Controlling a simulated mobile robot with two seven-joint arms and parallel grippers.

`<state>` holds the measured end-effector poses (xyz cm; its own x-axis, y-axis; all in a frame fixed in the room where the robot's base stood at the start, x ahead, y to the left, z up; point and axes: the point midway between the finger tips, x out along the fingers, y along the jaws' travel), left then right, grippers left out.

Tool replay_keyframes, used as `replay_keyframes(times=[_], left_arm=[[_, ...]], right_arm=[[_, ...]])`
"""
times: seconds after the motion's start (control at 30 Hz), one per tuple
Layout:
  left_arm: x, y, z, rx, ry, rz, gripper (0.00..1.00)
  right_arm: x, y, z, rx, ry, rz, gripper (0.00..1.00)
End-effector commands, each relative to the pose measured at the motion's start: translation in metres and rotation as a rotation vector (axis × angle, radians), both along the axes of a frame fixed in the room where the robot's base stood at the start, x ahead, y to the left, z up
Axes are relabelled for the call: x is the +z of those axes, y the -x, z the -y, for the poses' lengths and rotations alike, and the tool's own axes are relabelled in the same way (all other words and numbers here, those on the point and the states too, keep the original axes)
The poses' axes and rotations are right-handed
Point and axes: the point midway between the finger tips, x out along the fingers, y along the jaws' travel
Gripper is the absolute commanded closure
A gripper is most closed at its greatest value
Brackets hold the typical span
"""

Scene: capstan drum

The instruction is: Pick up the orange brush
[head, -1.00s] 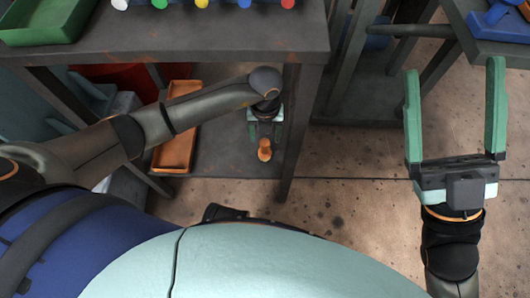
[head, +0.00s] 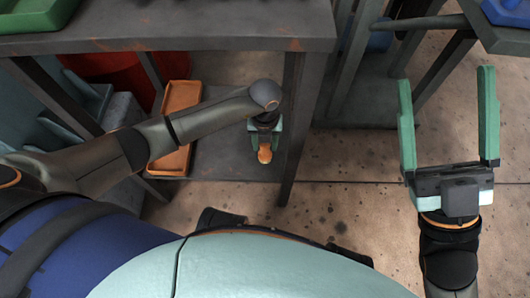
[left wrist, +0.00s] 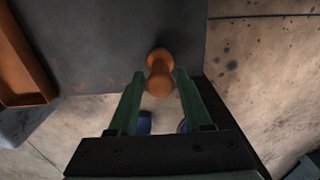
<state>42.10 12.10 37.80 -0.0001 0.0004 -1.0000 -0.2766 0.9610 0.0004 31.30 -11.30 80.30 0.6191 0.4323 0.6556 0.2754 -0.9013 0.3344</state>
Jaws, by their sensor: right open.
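The orange brush (head: 264,154) stands on the lower shelf of the grey workbench, near its front edge. It also shows in the left wrist view (left wrist: 160,68), with a rounded end and a narrower neck. My left gripper (head: 265,147) is open, with its green fingers on either side of the brush. In the left wrist view the fingertips (left wrist: 160,76) flank the brush; whether either one touches it I cannot tell. My right gripper (head: 445,88) is open and empty, over the floor at the right.
An orange tray (head: 168,164) lies on the lower shelf (head: 220,165) to the left of the brush. A bench leg (head: 293,130) stands close to the right of my left gripper. The bench top (head: 200,38) overhangs behind. The floor in front is clear.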

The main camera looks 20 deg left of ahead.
Motion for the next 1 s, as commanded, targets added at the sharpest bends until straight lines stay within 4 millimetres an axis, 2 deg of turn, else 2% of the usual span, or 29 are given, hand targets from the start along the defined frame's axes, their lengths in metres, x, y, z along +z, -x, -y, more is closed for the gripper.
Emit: replay_keyframes(times=[0.07,0.4,0.83,1.0], left_arm=[[0.0002,-0.0001,0.0001,0.0,0.0,0.0,0.61],[0.0003,-0.0002,-0.0001,0.0,0.0,0.0,0.99],[0.001,-0.0003,0.0,0.0,0.001,0.001,1.0],[0.0101,-0.0007,0.0003,-0.001,0.001,0.002,1.0]], right_arm=[[0.0002,0.0001,0.0002,-0.001,-0.002,0.0,0.11],[0.0003,0.0003,0.0003,0.0,-0.002,0.001,0.11],[-0.0002,0.0005,0.0001,0.002,0.006,0.001,0.11],[0.0047,0.0005,0.0004,0.004,0.006,0.002,0.11]])
